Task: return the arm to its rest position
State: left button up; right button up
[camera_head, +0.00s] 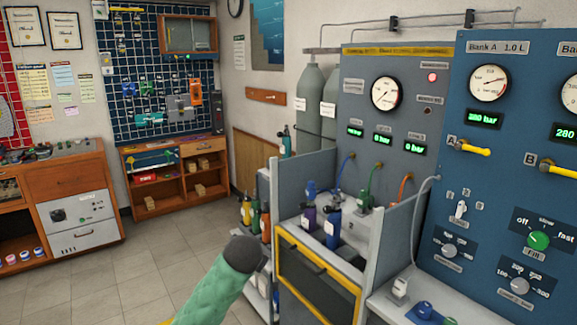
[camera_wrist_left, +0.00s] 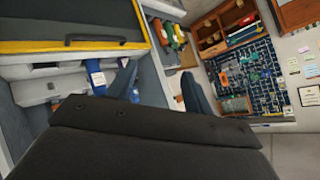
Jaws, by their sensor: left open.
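In the left wrist view my left gripper (camera_wrist_left: 158,86) has its two dark fingers spread apart, with nothing visible between them. Its dark body fills the lower part of that view. The gripper itself does not show in the head view. A green, padded arm part with a dark end, which looks like mine, rises from the bottom middle of the head view, in front of the grey test bench. My right gripper is in neither view.
The yellow-framed bench front (camera_head: 318,283) stands right of the arm part, with bottles (camera_head: 332,228) on its shelf. Two regulator panels (camera_head: 388,85) rise behind. A side rack (camera_head: 262,218) holds several bottles. Tiled floor (camera_head: 140,270) is clear at left, before wooden cabinets (camera_head: 178,172).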

pick_arm(q)
jog(key=s+a+f+n+g, duration=0.1)
jog(key=s+f+g, duration=0.2)
jog(key=s+f, duration=0.7)
jog(key=s+a+f+n+g+h, duration=0.1)
jog(key=s+f, duration=1)
jog(key=s, duration=1.2)
jog(key=s+a+f+n+g+h, duration=0.1)
jog(key=s+f+g, duration=0.4)
jog(key=s+f, duration=0.5)
jog(key=s+a+n, duration=0.1)
jog(key=s, duration=0.6)
jog(key=shift+a+f, duration=0.35)
jog(key=shift+a, duration=0.05)
jog(key=shift+s, duration=0.1)
